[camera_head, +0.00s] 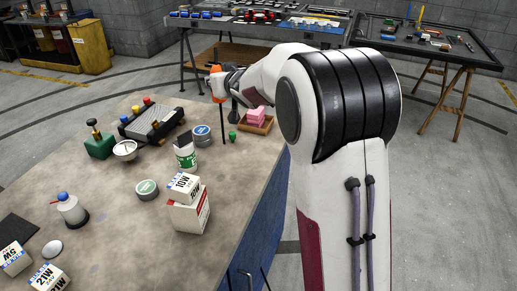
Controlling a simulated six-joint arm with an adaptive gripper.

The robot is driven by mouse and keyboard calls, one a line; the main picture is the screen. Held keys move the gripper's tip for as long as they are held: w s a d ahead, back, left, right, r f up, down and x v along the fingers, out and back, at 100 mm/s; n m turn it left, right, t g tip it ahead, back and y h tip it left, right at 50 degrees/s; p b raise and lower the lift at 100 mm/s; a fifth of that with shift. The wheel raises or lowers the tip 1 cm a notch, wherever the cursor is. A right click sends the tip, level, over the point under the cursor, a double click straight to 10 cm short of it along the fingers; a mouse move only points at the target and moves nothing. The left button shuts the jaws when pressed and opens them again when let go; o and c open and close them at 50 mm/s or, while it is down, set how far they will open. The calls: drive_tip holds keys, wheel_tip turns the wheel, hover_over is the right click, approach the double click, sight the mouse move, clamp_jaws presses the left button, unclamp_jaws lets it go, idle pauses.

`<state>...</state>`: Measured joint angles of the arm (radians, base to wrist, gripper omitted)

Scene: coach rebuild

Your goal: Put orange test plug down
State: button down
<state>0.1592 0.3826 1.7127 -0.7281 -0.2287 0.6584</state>
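The orange test plug (217,84) is at the end of my arm, above the far right part of the workbench (110,225). It is small in this view, with a thin dark stem hanging below it toward the bench. My gripper (224,77) is dark and appears shut on the plug. The fingers are small and partly hidden by the plug and my wrist, so their exact hold is unclear. I cannot tell whether the stem touches the bench.
Near the plug are a wooden tray (265,129) with pink blocks, a green item (232,136), a grey tin (202,135) and a white-green tub (185,155). White boxes (189,214) stand nearer. A ribbed grey device (152,124) sits left. Bare bench shows at the front middle.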

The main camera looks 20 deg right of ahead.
drive_tip(key=s+d+m+h, duration=0.2)
drive_tip(key=d, duration=0.9)
wheel_tip(320, 180, down, 11)
drive_tip(key=d, duration=0.1)
drive_tip(key=shift+s, duration=0.1)
wheel_tip(320, 180, down, 6)
idle(0.4)
drive_tip(key=shift+f, duration=0.15)
drive_tip(key=shift+f, duration=1.85)
drive_tip(key=shift+f, duration=0.1)
